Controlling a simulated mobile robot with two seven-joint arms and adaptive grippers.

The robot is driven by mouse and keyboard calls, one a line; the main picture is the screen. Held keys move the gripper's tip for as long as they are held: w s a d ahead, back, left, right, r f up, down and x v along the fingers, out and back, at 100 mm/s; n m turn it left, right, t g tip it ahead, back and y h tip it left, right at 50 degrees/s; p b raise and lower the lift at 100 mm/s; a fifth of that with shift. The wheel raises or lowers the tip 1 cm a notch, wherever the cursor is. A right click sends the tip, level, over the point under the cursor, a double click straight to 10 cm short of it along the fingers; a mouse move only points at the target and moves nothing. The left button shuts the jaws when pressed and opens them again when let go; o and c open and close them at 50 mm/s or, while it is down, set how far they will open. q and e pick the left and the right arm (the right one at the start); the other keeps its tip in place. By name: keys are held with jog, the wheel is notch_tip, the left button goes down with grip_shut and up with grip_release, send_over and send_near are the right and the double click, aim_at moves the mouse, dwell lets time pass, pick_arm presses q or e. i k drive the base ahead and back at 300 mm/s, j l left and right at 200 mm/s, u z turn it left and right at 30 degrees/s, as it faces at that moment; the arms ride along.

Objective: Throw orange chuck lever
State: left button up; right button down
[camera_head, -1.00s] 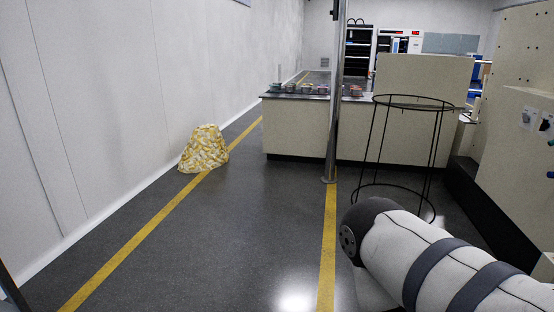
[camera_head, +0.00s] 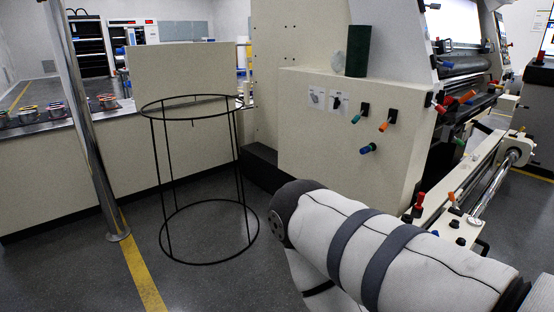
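A second small orange-red handle (camera_head: 454,198) stands on the machine's lower rail at the right, beside a red one (camera_head: 419,201). I cannot tell from the picture which is the chuck lever. My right arm crosses the lower right, in front of the machine. Neither gripper shows.
A black wire hoop stand (camera_head: 168,205) stands on the floor left of the machine. A metal post (camera_head: 88,130) rises further left, before a beige counter (camera_head: 40,185) with small cans. A dark green cylinder (camera_head: 357,50) stands on the machine. Some floor at lower left is clear.

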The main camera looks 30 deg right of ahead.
aim_at(451, 195)
jog(key=i+u, duration=0.3)
jog(key=u, duration=0.15)
jog(key=i+l+u, duration=0.2)
jog(key=u, duration=0.25)
jog(key=i+l+u, duration=0.25)
jog(key=u, duration=0.25)
jog(key=i+l+u, duration=0.2)
jog(key=l+u, duration=0.25)
jog(key=j+u, duration=0.1)
jog(key=u, duration=7.25)
jog(key=i+l, duration=0.1)
jog(key=i, duration=0.8)
jog(key=i+l, duration=0.1)
jog(key=i, duration=0.85)
jog(key=i+j, duration=0.3)
jog(key=i, duration=0.05)
